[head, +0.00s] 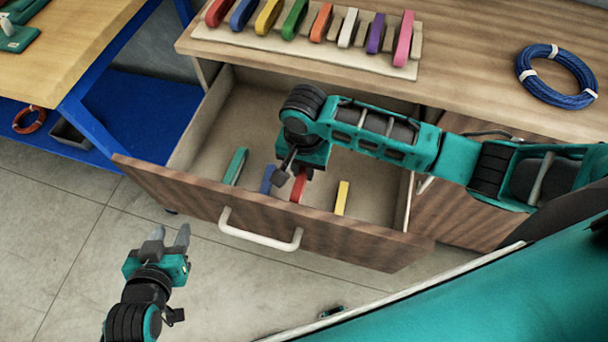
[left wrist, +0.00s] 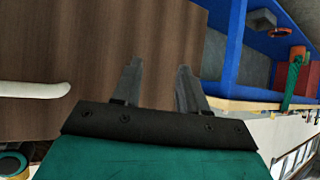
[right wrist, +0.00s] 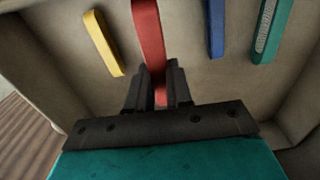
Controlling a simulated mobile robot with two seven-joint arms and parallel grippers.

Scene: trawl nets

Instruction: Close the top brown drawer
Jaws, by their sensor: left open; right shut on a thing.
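The top brown drawer (head: 340,237) is pulled open from the wooden cabinet, with a white bar handle (head: 262,238) on its front. Inside lie a green piece (head: 236,166), a blue piece (head: 267,178), a red piece (head: 299,186) and a yellow piece (head: 342,197). My right gripper (head: 290,172) reaches down into the drawer. In the right wrist view its fingers are shut on the red piece (right wrist: 148,35). My left gripper (head: 168,240) is open and empty, outside the drawer front and left of the handle. In the left wrist view the drawer front (left wrist: 100,50) and handle (left wrist: 35,90) lie beyond its fingers.
The countertop (head: 455,75) holds a row of several coloured pieces on a pale board (head: 270,48) and a coil of blue rope (head: 556,76). A blue-framed table (head: 95,125) stands at the left. The floor before the drawer is clear at left.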

